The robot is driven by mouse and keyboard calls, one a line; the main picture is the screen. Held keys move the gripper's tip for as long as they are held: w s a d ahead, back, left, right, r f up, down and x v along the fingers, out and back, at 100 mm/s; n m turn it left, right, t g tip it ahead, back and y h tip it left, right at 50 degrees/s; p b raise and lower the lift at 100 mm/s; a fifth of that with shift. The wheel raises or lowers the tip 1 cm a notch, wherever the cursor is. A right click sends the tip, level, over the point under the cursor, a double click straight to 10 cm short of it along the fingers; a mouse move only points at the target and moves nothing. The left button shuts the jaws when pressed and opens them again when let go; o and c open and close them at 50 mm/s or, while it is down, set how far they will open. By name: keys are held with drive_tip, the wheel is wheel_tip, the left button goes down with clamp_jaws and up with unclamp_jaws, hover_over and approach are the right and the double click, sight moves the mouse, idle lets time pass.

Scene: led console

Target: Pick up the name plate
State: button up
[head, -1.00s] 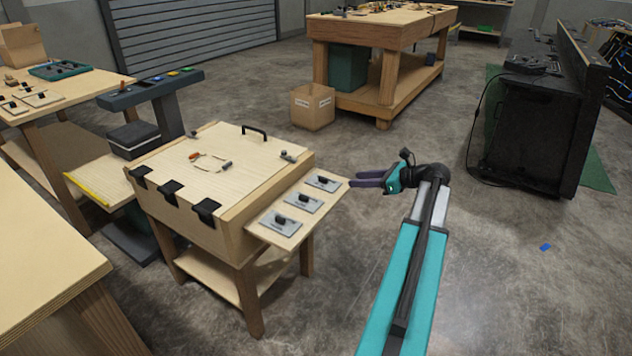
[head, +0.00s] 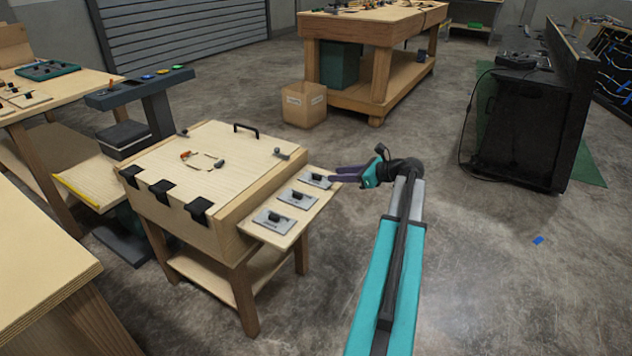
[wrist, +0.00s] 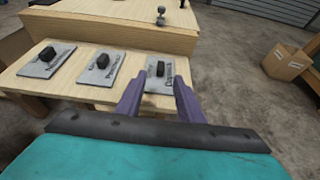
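Three grey name plates with black knobs lie in a row on a wooden side shelf (head: 262,236): the far plate (head: 314,180), the middle plate (head: 297,198) and the near plate (head: 273,221). In the wrist view they run from the left plate (wrist: 48,62) through the middle plate (wrist: 104,66) to the right plate (wrist: 161,73). Their lettering is too blurred to read. My gripper (head: 335,174) is open and empty at the shelf's outer edge, by the far plate. In the wrist view its purple fingers (wrist: 158,90) point toward the right plate, one either side of its lower part.
The shelf joins a wooden box-table (head: 225,150) with a black handle and small parts on its lid. A console on a post (head: 140,88) stands behind left. A cardboard box (head: 304,105) is on the floor. Open floor lies to the right.

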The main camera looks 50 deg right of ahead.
sight(322, 180)
drive_tip(key=shift+x, duration=1.45)
drive_tip(key=shift+b+x, duration=0.8)
drive_tip(key=shift+x, duration=1.8)
drive_tip(key=shift+w+d+r, duration=0.1)
drive_tip(key=shift+r, duration=0.05)
clamp_jaws()
